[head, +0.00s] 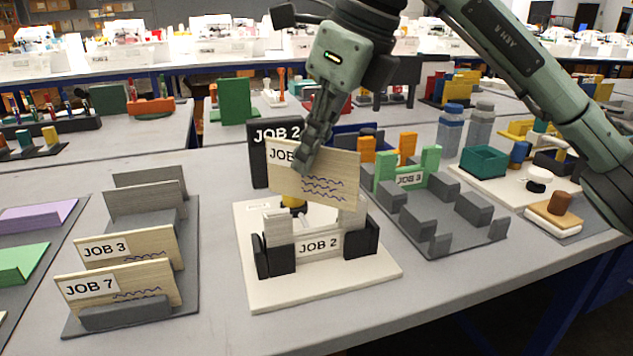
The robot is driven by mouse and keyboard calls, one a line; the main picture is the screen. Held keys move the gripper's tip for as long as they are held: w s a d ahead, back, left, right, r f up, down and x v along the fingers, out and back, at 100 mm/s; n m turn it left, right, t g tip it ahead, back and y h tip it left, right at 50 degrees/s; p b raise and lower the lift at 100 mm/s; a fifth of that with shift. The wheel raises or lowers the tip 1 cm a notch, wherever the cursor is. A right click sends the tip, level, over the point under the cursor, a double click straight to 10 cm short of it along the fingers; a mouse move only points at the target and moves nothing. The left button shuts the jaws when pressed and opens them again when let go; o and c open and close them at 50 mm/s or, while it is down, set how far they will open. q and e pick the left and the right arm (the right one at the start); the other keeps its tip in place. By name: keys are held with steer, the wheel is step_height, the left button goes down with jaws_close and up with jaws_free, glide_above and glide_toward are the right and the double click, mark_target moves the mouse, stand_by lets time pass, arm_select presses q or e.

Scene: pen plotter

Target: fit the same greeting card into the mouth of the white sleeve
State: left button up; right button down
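A wooden greeting card (335,182) with a partly covered "JO…" label and blue squiggles hangs slightly tilted in my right gripper (310,158). The fingers are shut on its upper edge and hide part of the label. Below the card is a white fixture labelled JOB 2 (318,243), with white and black posts at both sides, on a white base plate (325,288). This looks like the white sleeve. The card's lower edge overlaps the fixture's rear part in the picture; whether it touches is unclear. My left gripper is not in view.
A grey rack (190,275) at left holds JOB 3 (150,252) and JOB 7 (150,283) cards. A black JOB 2 board (257,170) stands behind the fixture. A grey tray (450,238) with blocks and a green JOB 3 holder (436,162) lies right. Bare table shows in front.

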steer(key=f, duration=0.4)
steer(key=shift+w+d+f, duration=0.35)
steer(key=shift+d, duration=0.05)
steer(key=shift+f, duration=0.15)
